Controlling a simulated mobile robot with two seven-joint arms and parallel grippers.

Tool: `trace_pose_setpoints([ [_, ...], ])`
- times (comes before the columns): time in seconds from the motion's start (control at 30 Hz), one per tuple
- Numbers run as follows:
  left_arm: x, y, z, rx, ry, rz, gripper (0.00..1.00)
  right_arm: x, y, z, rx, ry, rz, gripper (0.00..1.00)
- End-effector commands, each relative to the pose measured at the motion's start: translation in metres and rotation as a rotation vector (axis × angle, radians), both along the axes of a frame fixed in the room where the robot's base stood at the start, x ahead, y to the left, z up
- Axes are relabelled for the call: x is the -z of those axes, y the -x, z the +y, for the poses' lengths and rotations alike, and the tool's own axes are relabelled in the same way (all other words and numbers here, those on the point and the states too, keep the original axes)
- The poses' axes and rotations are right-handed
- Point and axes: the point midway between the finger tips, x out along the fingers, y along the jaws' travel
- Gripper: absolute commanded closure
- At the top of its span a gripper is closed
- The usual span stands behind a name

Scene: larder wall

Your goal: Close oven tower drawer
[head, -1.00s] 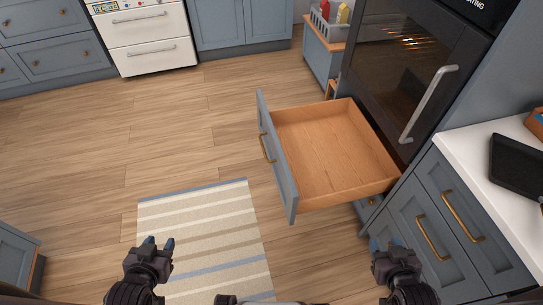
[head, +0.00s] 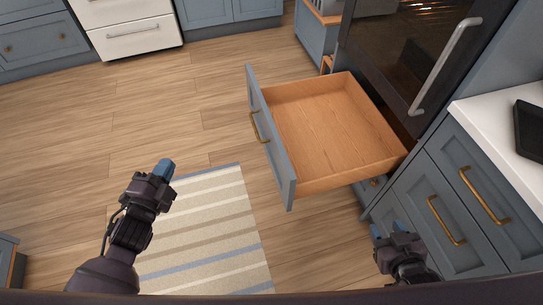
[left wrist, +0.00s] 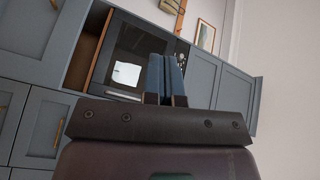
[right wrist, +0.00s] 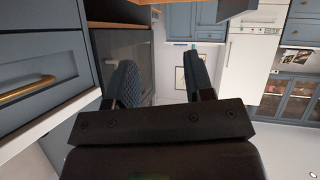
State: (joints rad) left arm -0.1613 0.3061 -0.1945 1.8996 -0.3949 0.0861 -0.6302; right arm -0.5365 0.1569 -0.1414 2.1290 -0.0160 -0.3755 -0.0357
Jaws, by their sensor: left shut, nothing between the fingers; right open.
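The oven tower drawer (head: 335,135) is pulled far out below the dark oven (head: 410,50). Its inside is bare wood and looks empty. Its grey-blue front (head: 270,140) carries a brass handle (head: 259,127) and faces left. My left gripper (head: 166,166) is shut and empty, to the left of the drawer front and apart from it. Its closed blue fingers also show in the left wrist view (left wrist: 166,78). My right gripper (head: 388,232) is open and empty, below the drawer's near right corner, beside the counter cabinets. Its spread fingers show in the right wrist view (right wrist: 160,88).
A striped rug (head: 205,230) lies on the wood floor near my left arm. Counter cabinets with brass handles (head: 447,220) stand at the right under a white worktop (head: 500,130). The floor (head: 150,110) left of the drawer is clear.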

Motion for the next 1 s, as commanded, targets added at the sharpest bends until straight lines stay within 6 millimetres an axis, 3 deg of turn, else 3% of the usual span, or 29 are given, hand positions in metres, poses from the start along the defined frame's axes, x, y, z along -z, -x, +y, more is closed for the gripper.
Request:
trace_pose_setpoints([
  [0.03, 0.021, -0.012, -0.009, 0.055, -0.110, -0.054, 1.00, 0.024, 0.004, 0.001, -0.006, 0.006, 0.027, 0.52],
  [0.27, 0.052, -0.056, -0.053, 0.290, -0.613, -0.442, 1.00, 0.065, 0.007, 0.005, -0.036, 0.030, 0.071, 0.52],
  [0.53, 0.119, -0.083, -0.099, 0.542, -1.102, -0.949, 1.00, 0.113, 0.016, 0.010, -0.071, 0.052, 0.145, 0.52],
  [0.73, 0.154, -0.091, -0.116, 0.653, -1.304, -1.255, 1.00, 0.130, 0.018, 0.012, -0.088, 0.061, 0.172, 0.52],
  [1.0, 0.157, -0.097, -0.125, 0.679, -1.373, -1.380, 1.00, 0.130, 0.016, 0.013, -0.095, 0.067, 0.167, 0.52],
])
